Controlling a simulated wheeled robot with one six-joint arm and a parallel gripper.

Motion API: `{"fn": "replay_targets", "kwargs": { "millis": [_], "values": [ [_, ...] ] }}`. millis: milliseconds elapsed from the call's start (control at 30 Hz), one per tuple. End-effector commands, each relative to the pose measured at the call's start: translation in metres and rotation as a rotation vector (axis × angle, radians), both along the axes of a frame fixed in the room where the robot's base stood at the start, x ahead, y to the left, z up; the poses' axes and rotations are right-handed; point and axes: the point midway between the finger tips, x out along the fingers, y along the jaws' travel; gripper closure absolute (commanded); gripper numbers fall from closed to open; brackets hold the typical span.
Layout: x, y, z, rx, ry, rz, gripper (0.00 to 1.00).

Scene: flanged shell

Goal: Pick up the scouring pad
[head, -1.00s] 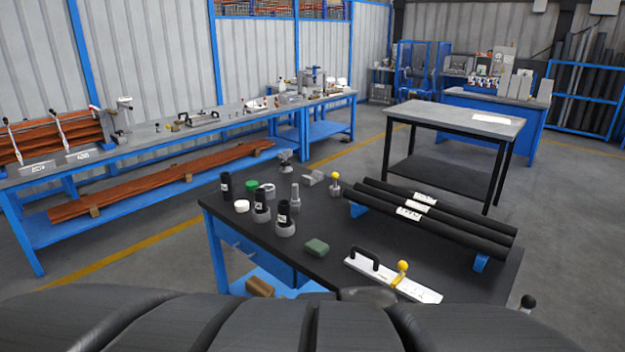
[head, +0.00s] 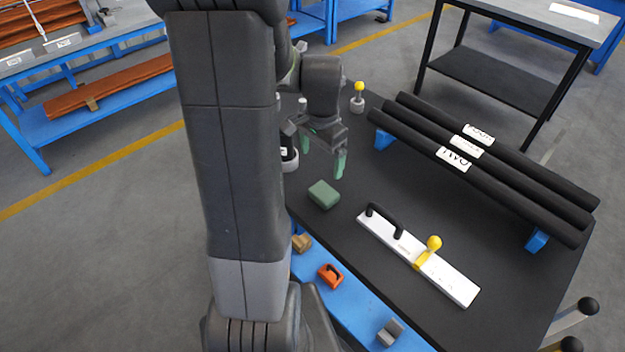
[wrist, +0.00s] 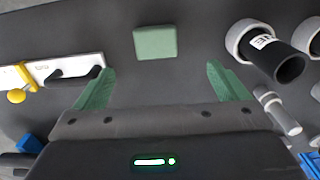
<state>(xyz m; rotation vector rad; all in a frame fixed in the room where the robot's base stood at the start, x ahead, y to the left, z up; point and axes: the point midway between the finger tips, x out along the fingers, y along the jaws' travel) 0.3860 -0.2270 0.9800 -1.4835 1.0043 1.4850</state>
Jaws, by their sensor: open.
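The scouring pad (head: 323,194) is a small green block lying flat on the black tabletop (head: 335,235). In the wrist view the pad (wrist: 155,43) lies ahead of my gripper, roughly centred between the fingers and beyond their tips. My gripper (head: 322,160) has green fingers spread apart with nothing between them. In the head view it is above the table, behind the pad. The open fingers also show in the wrist view (wrist: 160,78).
A white bar with a black handle and yellow knob (head: 420,262) lies right of the pad. Several black tubes (head: 480,165) rest on blue supports further right. In the wrist view, a black-and-grey cylinder (wrist: 270,52) lies to the right. Bare tabletop surrounds the pad.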

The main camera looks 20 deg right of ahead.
Motion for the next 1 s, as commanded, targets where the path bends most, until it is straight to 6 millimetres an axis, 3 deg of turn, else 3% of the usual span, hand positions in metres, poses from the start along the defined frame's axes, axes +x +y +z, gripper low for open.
{"fn": "replay_targets", "kwargs": {
  "millis": [300,633,1000],
  "values": [
    [-0.001,0.001,-0.059,0.002,0.004,0.003,0.06],
    [-0.002,0.0,-0.08,0.001,0.003,0.004,0.06],
    [-0.005,-0.003,-0.121,0.001,0.003,0.004,0.06]
  ]
}}
